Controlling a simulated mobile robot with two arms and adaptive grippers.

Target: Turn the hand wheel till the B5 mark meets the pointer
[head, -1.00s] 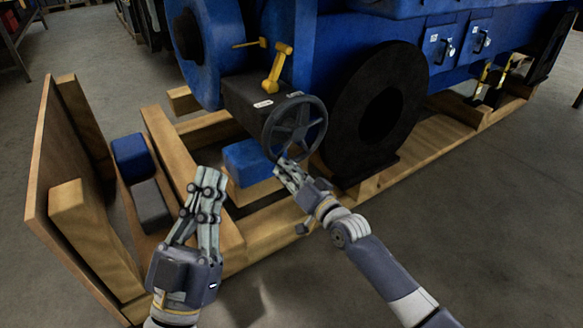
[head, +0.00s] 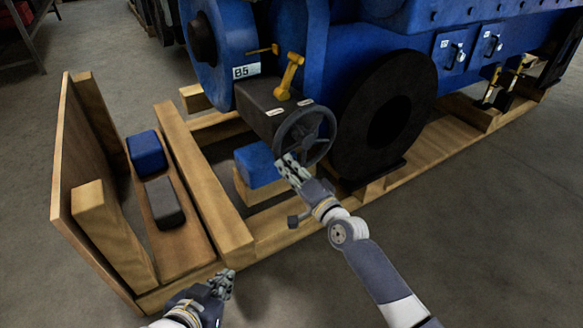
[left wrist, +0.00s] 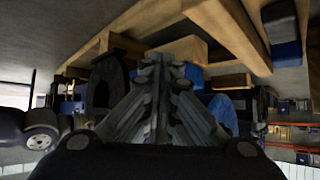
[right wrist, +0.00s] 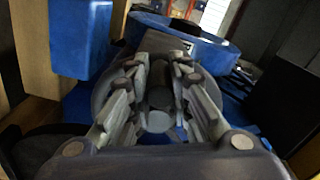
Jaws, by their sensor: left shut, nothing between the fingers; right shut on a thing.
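The dark spoked hand wheel (head: 318,125) sits on the front of a dark box on the blue engine. My right gripper (head: 287,164) is shut at the wheel's lower left rim; in the right wrist view its fingers (right wrist: 160,85) close around a dark round grip (right wrist: 159,121). The white B5 mark (head: 246,71) shows on the blue flywheel (head: 222,45). A thin yellow pointer (head: 262,50) lies just above the mark, with a small gap in this view. My left gripper (head: 226,283) is shut and empty, low at the front, away from the wheel.
A yellow lever (head: 290,75) stands on the dark box (head: 255,103). A large black disc (head: 350,125) is right of the wheel. Wooden skid beams (head: 200,175) surround a blue block (head: 258,165). Blue and grey blocks lie left. Floor at the lower right is clear.

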